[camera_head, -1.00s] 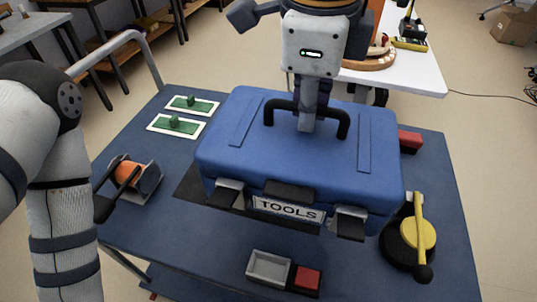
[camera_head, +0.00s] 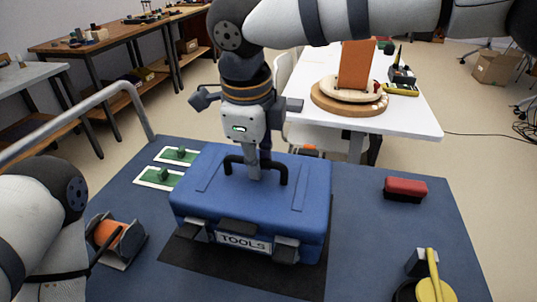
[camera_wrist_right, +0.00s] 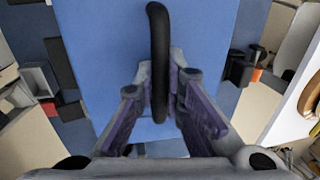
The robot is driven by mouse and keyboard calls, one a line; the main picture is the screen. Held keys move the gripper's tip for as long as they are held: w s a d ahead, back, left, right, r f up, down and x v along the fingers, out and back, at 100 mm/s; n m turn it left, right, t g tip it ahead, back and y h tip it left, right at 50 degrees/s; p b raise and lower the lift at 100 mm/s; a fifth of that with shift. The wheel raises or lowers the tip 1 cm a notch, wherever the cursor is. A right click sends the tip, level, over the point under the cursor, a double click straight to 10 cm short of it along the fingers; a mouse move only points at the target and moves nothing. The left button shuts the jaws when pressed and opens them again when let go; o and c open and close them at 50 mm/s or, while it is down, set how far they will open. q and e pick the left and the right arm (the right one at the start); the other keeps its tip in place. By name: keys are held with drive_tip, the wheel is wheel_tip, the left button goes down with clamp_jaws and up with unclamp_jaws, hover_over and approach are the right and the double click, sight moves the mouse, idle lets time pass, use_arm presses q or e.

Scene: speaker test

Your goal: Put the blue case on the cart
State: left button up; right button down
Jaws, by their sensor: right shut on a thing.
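The blue case (camera_head: 262,190), labelled TOOLS, is level over a dark mat (camera_head: 190,255) on the blue cart top (camera_head: 365,245). I cannot tell whether its underside touches the mat. My right gripper (camera_head: 265,168) points down at the case's black arched handle (camera_head: 285,172) and is shut on it. In the right wrist view the handle (camera_wrist_right: 158,60) runs between the fingers (camera_wrist_right: 160,105), above the blue lid. My left arm shows at the left edge; its gripper is not in view.
Green boards (camera_head: 160,178) lie left of the case, with an orange spool (camera_head: 108,235) nearer. A red block (camera_head: 405,188) and a yellow-handled tool (camera_head: 435,285) are at right. A grey rail (camera_head: 95,103) borders the left. A white table (camera_head: 410,118) stands behind.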

drive_tip(key=shift+w+a+f, duration=0.35)
drive_tip(key=shift+w+f, duration=0.25)
drive_tip(key=shift+f, duration=0.05)
drive_tip(key=shift+w+f, duration=0.1)
drive_tip(key=shift+f, duration=1.4)
drive_tip(key=c, duration=1.7)
unclamp_jaws()
drive_tip(key=shift+f, duration=0.15)
drive_tip(key=r, duration=0.4)
drive_tip(key=s+r, duration=0.1)
drive_tip(key=r, duration=0.3)
drive_tip(key=s+r, duration=0.1)
drive_tip(key=r, duration=0.3)
drive_tip(key=shift+a, duration=0.3)
drive_tip(key=shift+s+f, duration=0.1)
